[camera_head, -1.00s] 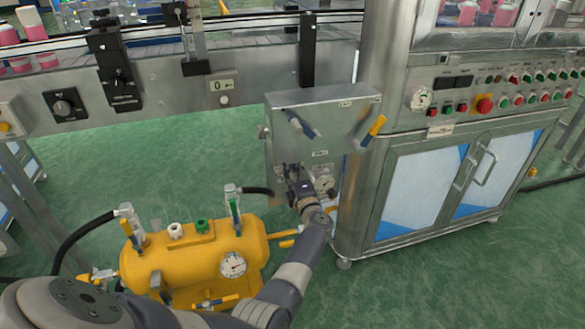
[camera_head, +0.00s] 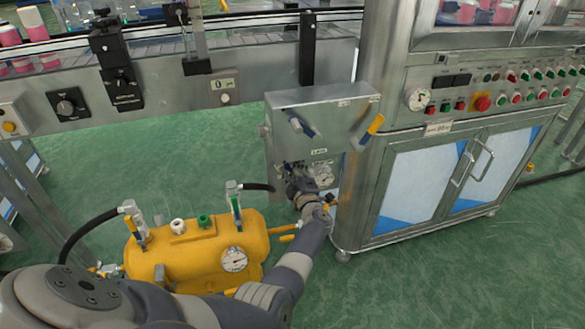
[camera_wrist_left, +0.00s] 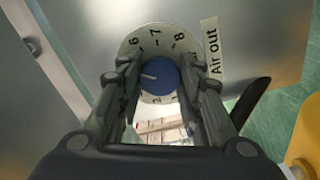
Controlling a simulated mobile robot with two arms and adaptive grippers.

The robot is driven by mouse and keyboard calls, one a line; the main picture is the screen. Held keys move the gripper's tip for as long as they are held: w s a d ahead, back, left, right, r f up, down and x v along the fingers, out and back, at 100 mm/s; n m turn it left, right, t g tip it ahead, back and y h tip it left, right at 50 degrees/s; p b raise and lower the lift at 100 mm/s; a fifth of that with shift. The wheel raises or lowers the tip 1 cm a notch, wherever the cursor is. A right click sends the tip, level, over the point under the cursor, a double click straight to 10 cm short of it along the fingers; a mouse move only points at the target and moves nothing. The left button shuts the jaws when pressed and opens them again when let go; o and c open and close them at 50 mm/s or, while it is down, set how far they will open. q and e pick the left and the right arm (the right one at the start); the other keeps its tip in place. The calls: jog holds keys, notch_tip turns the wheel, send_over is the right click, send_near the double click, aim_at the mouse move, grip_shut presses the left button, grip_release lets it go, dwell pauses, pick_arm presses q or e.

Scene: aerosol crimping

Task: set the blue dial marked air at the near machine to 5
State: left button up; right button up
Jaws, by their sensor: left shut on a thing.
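The blue dial (camera_wrist_left: 163,82) sits on a round white scale with black numbers, on a metal panel. A label (camera_wrist_left: 213,47) beside it reads "Air out". My left gripper (camera_wrist_left: 160,92) has its fingers on either side of the dial and is shut on it. The dial's white mark points left, below the 6; the left finger hides the numbers there. In the head view my left gripper (camera_head: 298,184) is at the lower front of the near metal box (camera_head: 322,125) and covers the dial. My right gripper is not in view.
A round gauge (camera_head: 323,178) is close to the gripper's right. Levers with blue and orange handles (camera_head: 370,131) are above it. A yellow tank (camera_head: 190,250) with hoses stands to the left; a metal cabinet (camera_head: 420,188) stands to the right.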

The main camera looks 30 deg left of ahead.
pick_arm(q)
jog(key=shift+f, duration=0.1)
jog(key=o, duration=1.1)
jog(key=shift+c, duration=0.2)
